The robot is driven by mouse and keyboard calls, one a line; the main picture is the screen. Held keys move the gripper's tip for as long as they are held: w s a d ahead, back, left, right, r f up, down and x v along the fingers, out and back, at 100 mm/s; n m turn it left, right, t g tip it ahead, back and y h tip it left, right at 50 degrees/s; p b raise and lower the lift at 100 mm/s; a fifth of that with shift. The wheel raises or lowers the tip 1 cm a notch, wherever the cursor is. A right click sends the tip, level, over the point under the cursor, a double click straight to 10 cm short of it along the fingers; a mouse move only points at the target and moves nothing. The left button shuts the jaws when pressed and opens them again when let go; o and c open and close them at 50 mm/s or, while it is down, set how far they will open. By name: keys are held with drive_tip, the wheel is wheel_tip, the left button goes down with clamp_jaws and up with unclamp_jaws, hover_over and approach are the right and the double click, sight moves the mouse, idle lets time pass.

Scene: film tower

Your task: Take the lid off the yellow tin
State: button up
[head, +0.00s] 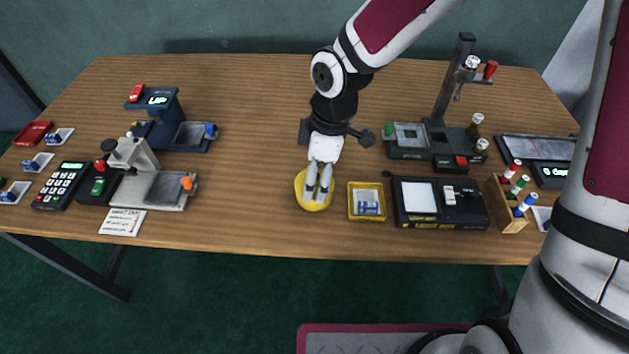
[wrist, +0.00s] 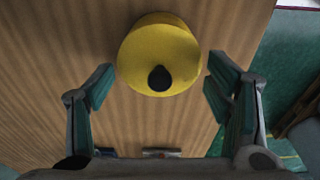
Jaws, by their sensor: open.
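The yellow tin (head: 313,201) stands near the front edge of the table, left of a small yellow tray. In the wrist view its round yellow top, the lid (wrist: 146,52), shows a dark knob (wrist: 160,78) near its lower part. My gripper (head: 319,190) is over the tin and hides part of it in the head view. In the wrist view my gripper (wrist: 158,88) is open, with one finger on each side of the knob and clear space between. I cannot tell how high the fingertips are above the lid.
The yellow tray (head: 353,212) holds a small blue-and-white item. A black light box (head: 468,216) stands right of it, then a wooden rack (head: 507,210) with coloured bottles. A grey device (head: 176,203) and a keypad (head: 61,185) are at the left. The table left of the tin is bare.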

drive_tip(key=c, duration=1.3)
drive_tip(key=shift+s, duration=0.1)
drive_tip(key=shift+c, duration=0.3)
drive_tip(key=shift+r, duration=0.5)
clamp_jaws()
drive_tip(key=r, duration=0.1)
drive_tip(key=r+p, duration=0.1)
drive_tip(key=r, duration=0.1)
drive_tip(key=shift+s+d, duration=0.15)
drive_tip(key=shift+s, duration=0.05)
drive_tip(key=s+d+p, duration=0.3)
drive_tip(key=s+p, duration=0.2)
drive_tip(key=s, duration=0.2)
drive_tip(key=s+d+r+p, duration=0.1)
drive_tip(key=s+d+p, duration=0.2)
drive_tip(key=s+p, duration=0.2)
drive_tip(key=shift+s, duration=1)
